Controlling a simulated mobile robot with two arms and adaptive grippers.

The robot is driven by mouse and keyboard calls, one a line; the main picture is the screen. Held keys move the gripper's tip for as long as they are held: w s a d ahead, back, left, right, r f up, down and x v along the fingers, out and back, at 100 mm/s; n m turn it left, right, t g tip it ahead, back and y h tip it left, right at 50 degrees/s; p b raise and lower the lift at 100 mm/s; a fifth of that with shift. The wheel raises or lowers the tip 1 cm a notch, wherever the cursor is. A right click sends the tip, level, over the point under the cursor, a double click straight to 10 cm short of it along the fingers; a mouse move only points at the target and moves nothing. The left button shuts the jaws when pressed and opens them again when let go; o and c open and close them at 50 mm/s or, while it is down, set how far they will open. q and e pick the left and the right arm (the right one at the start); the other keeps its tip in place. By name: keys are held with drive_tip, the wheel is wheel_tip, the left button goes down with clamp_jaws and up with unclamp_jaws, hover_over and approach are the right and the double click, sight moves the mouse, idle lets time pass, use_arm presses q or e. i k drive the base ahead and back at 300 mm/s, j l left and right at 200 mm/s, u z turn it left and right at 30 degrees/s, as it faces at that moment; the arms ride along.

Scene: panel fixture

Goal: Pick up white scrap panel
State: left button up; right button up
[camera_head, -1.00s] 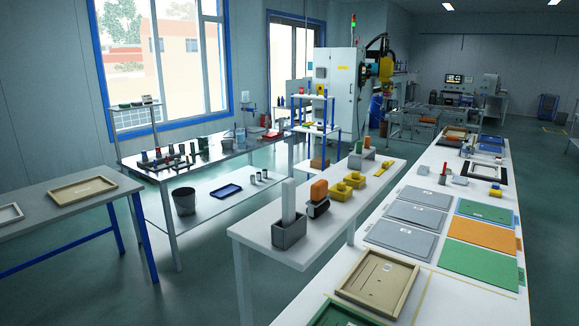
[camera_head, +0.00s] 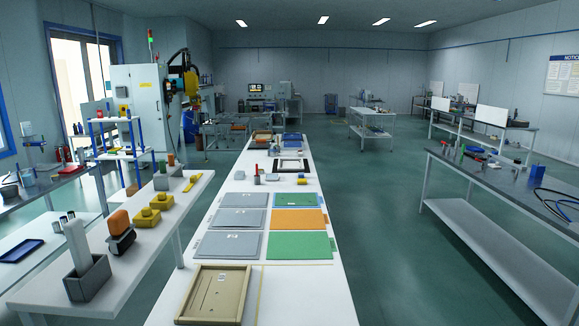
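I cannot tell which thing is the white scrap panel. White upright panels stand on the far right benches, one (camera_head: 491,121) nearer and one (camera_head: 440,103) farther back. Flat panels lie in two columns on the long white table (camera_head: 290,285): light grey ones (camera_head: 234,244) on the left, and a green one (camera_head: 301,245), an orange one (camera_head: 299,219) and another green one (camera_head: 298,199) on the right. A tan tray-like frame (camera_head: 213,267) lies nearer. Neither of my grippers is in view.
A narrow white bench (camera_head: 40,296) on the left holds a grey block with a white upright piece (camera_head: 76,243) and yellow parts (camera_head: 146,218). A dark-topped bench (camera_head: 510,183) stands right. The floor (camera_head: 390,240) between is open.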

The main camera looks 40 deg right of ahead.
sight(284, 164)
drive_tip(key=l+z, duration=0.1)
drive_tip(key=z, duration=0.95)
